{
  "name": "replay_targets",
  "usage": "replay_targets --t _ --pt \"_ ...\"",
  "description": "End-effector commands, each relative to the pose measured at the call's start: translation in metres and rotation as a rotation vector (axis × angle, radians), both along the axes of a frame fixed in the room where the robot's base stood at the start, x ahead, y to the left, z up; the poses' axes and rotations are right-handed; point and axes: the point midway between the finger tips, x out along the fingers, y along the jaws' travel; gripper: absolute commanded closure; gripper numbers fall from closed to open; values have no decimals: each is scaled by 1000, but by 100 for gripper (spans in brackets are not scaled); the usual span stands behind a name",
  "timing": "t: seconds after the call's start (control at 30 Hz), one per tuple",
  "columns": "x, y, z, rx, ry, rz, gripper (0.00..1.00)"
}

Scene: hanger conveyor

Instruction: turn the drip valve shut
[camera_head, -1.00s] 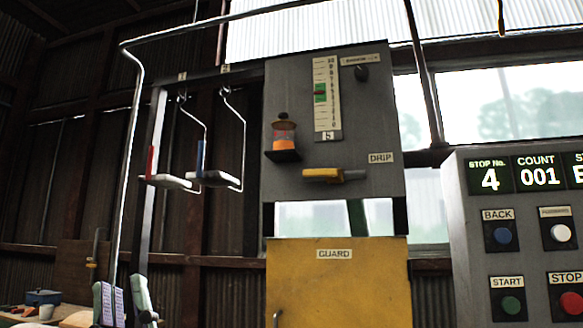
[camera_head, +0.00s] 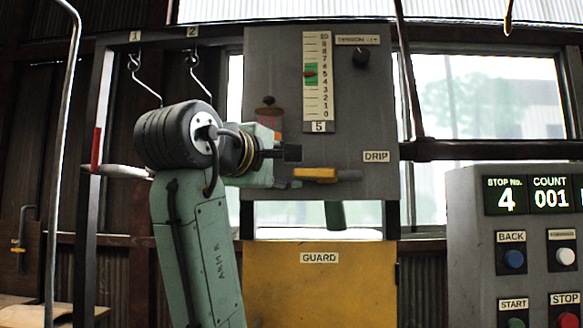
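The drip valve's yellow lever (camera_head: 314,174) lies horizontal on the grey panel (camera_head: 365,120), left of and below the DRIP label (camera_head: 376,157). My gripper (camera_head: 291,153) is in front of the panel, just above and left of the lever, with a gap showing in the picture. It is small, dark and seen edge-on, so I cannot tell whether its fingers are open. The oiler jar (camera_head: 268,112) with its dark cap stands above left of the lever. My arm hides its lower part and the shelf under it.
A gauge strip (camera_head: 318,80) and a knob (camera_head: 361,57) sit higher on the panel. The yellow guard (camera_head: 330,290) is below. A button console (camera_head: 470,240) stands at right. Hooks (camera_head: 145,85) hang at left, partly behind my arm.

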Motion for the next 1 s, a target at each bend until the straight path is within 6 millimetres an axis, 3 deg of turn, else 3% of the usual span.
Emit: replay_targets --t 0.3,0.5,0.9,1.0 --pt "56 -22 2 0 1 1 65" --pt "80 -32 1 1 -3 2 65" --pt "88 -35 -1 1 -4 3 65" --pt "88 -35 -1 0 -5 3 71"
